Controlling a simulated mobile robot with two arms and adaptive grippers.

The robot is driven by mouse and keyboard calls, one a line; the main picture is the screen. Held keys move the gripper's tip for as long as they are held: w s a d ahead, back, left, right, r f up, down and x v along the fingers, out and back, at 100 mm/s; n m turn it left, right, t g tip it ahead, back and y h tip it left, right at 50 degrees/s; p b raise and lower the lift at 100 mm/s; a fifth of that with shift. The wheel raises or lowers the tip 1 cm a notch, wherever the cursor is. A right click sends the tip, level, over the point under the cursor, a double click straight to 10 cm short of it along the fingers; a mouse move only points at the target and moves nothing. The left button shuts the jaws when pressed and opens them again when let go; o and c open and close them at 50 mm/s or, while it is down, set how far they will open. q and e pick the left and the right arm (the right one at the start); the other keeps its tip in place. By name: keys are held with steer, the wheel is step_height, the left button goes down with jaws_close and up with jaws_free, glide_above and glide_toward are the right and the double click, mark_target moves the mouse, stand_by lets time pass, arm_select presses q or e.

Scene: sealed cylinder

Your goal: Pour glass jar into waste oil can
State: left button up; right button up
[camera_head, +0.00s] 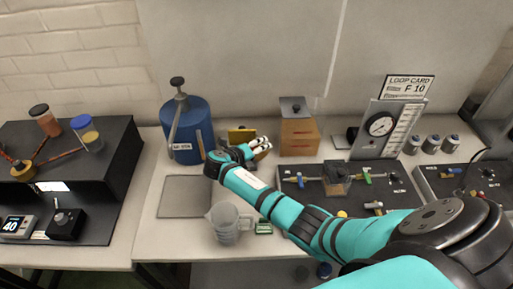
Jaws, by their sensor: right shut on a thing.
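My right arm (282,212) reaches in from the lower right across the bench. Its gripper (262,147) is at the back of the bench, between a blue can and a wooden-coloured box. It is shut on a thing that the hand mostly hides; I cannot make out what. A yellow piece (241,134) shows just behind the hand. The blue can (190,130), with a lever frame and small label, stands upright to its left; I cannot read "waste oil" on it. A clear jug (228,224) with spout and handle stands upright at the front, apart from the gripper. My left gripper is out of view.
A grey mat (186,197) lies bare before the can. A black console (85,160) at left holds an amber jar (45,120) and a blue-lidded jar (87,133). The box (299,133), valve tray (338,207) and gauge stand (385,130) occupy the right, with small canisters (431,144).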

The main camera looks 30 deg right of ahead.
steer(key=shift+n+g+p, duration=0.4)
steer(key=shift+p, duration=0.1)
stand_by(1.7)
steer(key=shift+n+h, duration=0.3)
steer(key=shift+h, duration=0.1)
steer(key=shift+f+n+g, duration=0.2)
steer(key=shift+n+g, duration=0.1)
steer(key=shift+h, duration=0.3)
stand_by(0.9)
steer(key=shift+w+a+f+n+g+b, duration=0.15)
steer(key=shift+n+g+b, duration=0.2)
steer(key=shift+n, duration=0.25)
steer(key=shift+h, duration=0.3)
steer(key=shift+w+r+n+g+b, duration=0.1)
steer(key=shift+r+n+g+b, duration=0.1)
steer(key=shift+n+g+b, duration=0.15)
stand_by(1.1)
steer(key=shift+w+r+n+h, duration=0.1)
steer(key=shift+r+n+h, duration=0.1)
steer(key=shift+n+h, duration=0.2)
